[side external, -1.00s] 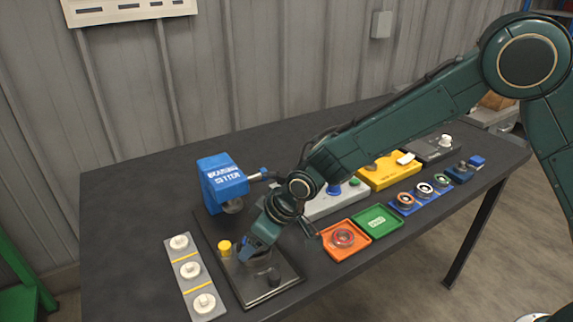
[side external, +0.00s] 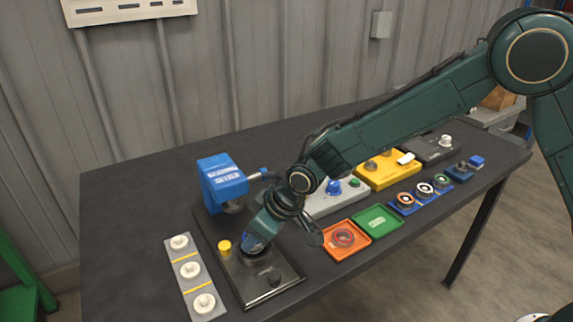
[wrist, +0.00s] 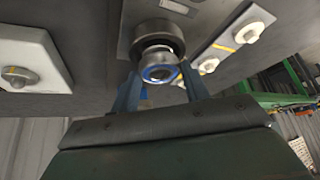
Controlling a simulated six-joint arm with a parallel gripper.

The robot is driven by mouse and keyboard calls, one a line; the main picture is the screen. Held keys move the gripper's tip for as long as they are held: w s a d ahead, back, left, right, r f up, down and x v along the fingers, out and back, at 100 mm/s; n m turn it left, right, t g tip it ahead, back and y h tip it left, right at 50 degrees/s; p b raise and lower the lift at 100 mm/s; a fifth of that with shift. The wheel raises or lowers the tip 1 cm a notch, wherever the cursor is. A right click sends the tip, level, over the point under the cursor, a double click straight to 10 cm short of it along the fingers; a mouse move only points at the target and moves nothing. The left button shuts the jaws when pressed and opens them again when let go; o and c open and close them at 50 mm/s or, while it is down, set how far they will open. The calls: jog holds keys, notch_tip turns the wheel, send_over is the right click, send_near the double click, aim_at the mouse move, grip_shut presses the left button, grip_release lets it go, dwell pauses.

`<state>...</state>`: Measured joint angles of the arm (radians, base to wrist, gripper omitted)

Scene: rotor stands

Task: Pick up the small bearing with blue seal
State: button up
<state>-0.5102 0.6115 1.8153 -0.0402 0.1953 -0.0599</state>
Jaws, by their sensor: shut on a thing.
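The small bearing with a blue seal (wrist: 160,73) is between the two blue fingers of my gripper (wrist: 160,88) in the wrist view, with its blue ring toward the camera. My gripper is shut on it. A round dark housing with a metal rim (wrist: 158,35) lies right behind the bearing, and I cannot tell whether they touch. In the side view my gripper (side external: 253,243) points down over a round dark seat (side external: 256,257) on the dark plate (side external: 285,290). The bearing itself is hidden there by the fingers.
A blue press (side external: 222,183) stands behind the plate, with a yellow knob (side external: 225,248) close to my gripper. A grey strip with white discs (side external: 190,270) lies left. An orange tray (side external: 345,253), a green tray (side external: 376,221) and a blue bearing rack (side external: 415,208) lie right.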

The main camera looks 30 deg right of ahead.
notch_tip(320, 180, up, 19)
dwell(0.5)
dwell(0.5)
notch_tip(320, 180, up, 5)
jog(key=w+d, duration=0.5)
jog(key=d, duration=0.5)
jog(key=w+d, duration=0.6)
jog(key=d, duration=0.4)
notch_tip(320, 180, down, 16)
jog(key=shift+s+a+r, duration=0.25)
jog(key=shift+f, duration=0.1)
jog(key=shift+f, duration=2.35)
